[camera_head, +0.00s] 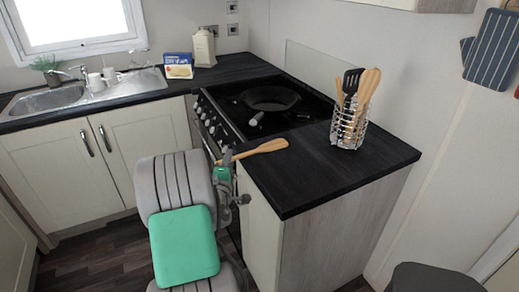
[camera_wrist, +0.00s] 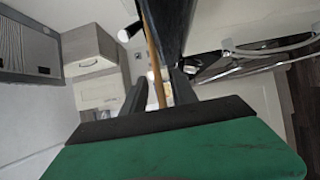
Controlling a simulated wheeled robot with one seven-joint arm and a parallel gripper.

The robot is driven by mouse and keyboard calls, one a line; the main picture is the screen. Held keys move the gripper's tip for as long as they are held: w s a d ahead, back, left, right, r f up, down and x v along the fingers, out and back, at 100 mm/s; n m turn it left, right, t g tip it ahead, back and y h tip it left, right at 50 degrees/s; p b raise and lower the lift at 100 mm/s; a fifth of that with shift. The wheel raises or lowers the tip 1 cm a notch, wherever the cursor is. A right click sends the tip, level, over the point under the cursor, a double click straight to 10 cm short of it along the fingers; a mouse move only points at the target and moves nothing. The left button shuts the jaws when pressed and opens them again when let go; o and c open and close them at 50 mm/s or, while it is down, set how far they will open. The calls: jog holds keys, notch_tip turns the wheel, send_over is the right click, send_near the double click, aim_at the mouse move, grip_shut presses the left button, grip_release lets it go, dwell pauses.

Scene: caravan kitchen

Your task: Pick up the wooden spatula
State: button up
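The wooden spatula (camera_head: 262,148) lies at the near left edge of the dark counter, beside the hob. Its broad end is over the counter and its handle sticks out past the edge toward my gripper (camera_head: 229,172). In the wrist view, a thin wooden handle (camera_wrist: 152,45) runs between the two dark fingers of my gripper (camera_wrist: 160,73). A gap shows on both sides of the handle, so the fingers look open around it. Contact between fingers and handle is not visible.
A wire holder (camera_head: 348,129) with several utensils stands on the counter (camera_head: 325,175). A black pan (camera_head: 269,98) sits on the hob. The oven front and knobs are close to my arm. Counter space in front of the holder is clear.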

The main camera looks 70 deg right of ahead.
jog(key=x, duration=0.3)
jog(key=shift+d, duration=0.1)
grip_shut()
jog(key=shift+w, duration=0.1)
dwell(0.3)
